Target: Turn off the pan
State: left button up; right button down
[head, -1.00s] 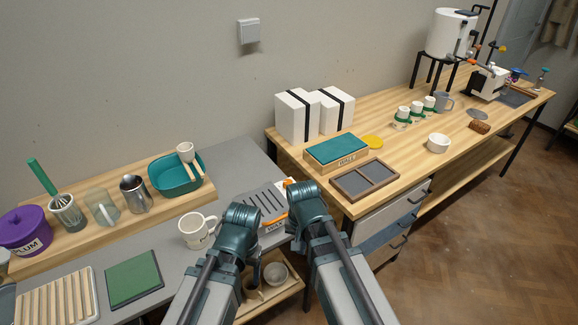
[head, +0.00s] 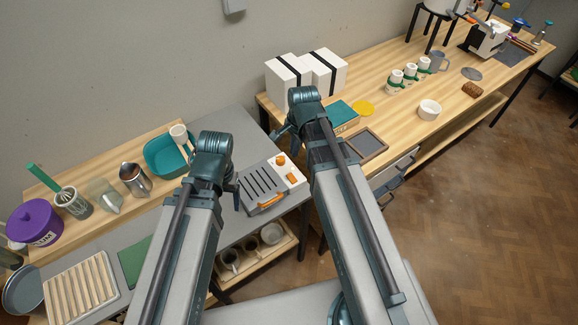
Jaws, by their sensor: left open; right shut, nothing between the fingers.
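A grey slotted appliance (head: 262,186), apparently the pan, sits on the grey counter between my two arms. It has an orange handle at its front and a white control panel (head: 288,170) on its right side with two orange knobs, one round (head: 281,159) and one bar-shaped (head: 291,177). My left gripper (head: 236,194) is open, pointing down at the appliance's left edge; I cannot tell if it touches. My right gripper (head: 277,136) is shut and empty, above and behind the control panel, apart from the knobs. Its fingertips are small in view.
A teal tub (head: 166,158) and a metal pitcher (head: 134,180) stand on the wooden shelf at left. White boxes (head: 292,85) and a teal block (head: 343,112) stand on the right table. Several cups sit on the shelf below (head: 285,258).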

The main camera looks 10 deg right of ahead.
aim_at(290, 176)
pick_arm(q)
jog(key=shift+f, duration=0.15)
pick_arm(e)
jog(key=shift+f, duration=0.2)
pick_arm(q)
notch_tip(290, 176, down, 14)
jog(key=b, duration=1.4)
pick_arm(e)
jog(key=f, duration=0.4)
jog(key=w+f, duration=0.1)
jog(key=f, duration=0.8)
jog(key=shift+w+a+f, duration=0.3)
jog(key=shift+w, duration=0.1)
